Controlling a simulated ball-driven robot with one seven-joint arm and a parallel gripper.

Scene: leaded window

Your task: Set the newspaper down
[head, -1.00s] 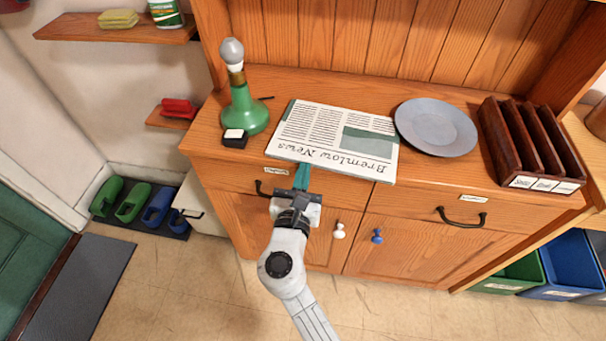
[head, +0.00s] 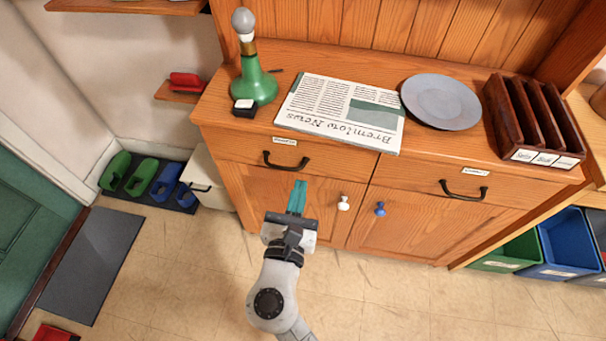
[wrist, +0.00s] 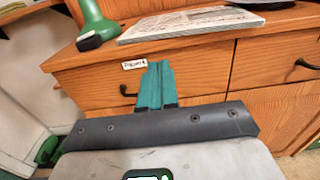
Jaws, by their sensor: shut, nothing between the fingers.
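The newspaper (head: 340,112) lies flat on the wooden dresser top, between the green bottle-shaped lamp or stand and the grey plate. Its title reads "Bremlow News" and appears upside down in the head view. Its near edge shows in the wrist view (wrist: 190,24). My gripper (head: 298,190) is shut and empty, with its teal fingers together. It is in front of the dresser's left door, below the drawer handle and apart from the newspaper. In the wrist view the shut fingers (wrist: 156,78) point at the drawer front.
On the dresser (head: 300,58) stand a green bottle-shaped object (head: 255,85), a small black block (head: 245,108), a grey plate (head: 441,101) and a brown slotted rack (head: 533,115). Drawer handles (head: 283,164) and door knobs (head: 380,209) jut out. The floor (head: 180,265) in front is mostly clear.

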